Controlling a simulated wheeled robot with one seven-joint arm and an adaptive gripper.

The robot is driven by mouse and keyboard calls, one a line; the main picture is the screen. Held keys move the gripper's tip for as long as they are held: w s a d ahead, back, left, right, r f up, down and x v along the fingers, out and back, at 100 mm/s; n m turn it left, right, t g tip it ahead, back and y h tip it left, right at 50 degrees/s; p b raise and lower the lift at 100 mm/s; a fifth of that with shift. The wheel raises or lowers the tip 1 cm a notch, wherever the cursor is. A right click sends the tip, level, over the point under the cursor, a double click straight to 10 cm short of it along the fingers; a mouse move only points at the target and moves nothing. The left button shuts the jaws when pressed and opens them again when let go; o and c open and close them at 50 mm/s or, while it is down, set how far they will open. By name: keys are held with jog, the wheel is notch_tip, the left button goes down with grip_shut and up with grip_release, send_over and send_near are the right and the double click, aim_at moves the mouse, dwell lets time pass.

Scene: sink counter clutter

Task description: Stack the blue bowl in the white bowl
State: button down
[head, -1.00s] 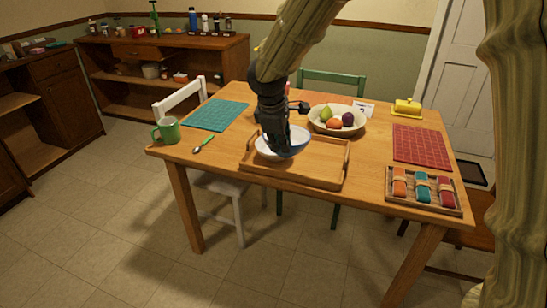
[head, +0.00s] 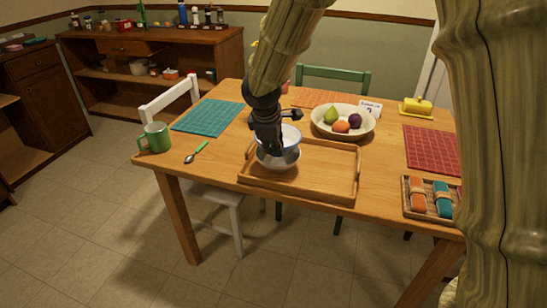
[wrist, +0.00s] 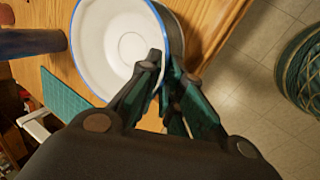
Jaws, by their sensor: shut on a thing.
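The blue bowl (head: 292,134) has a white inside and a blue rim. My gripper (head: 272,147) is shut on its rim; the wrist view shows both fingers (wrist: 163,75) pinching the rim of the blue bowl (wrist: 115,45). The white bowl (head: 278,161) is on the wooden tray (head: 325,180), directly below the blue bowl. The blue bowl overlaps the white bowl in the head view; I cannot tell whether they touch. My fingers hide part of both bowls.
A fruit bowl (head: 328,130) stands behind the tray. A green mug (head: 156,137), a spoon (head: 196,152) and a teal mat (head: 208,117) are to the left. A red mat (head: 432,150) and a box of rolled napkins (head: 430,213) are to the right. The tray's right part is clear.

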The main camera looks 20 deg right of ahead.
aim_at(274, 166)
jog(key=shift+s+f, duration=0.1)
jog(key=shift+f, duration=1.8)
jog(key=c, duration=1.6)
grip_release()
jog(key=shift+f, duration=0.1)
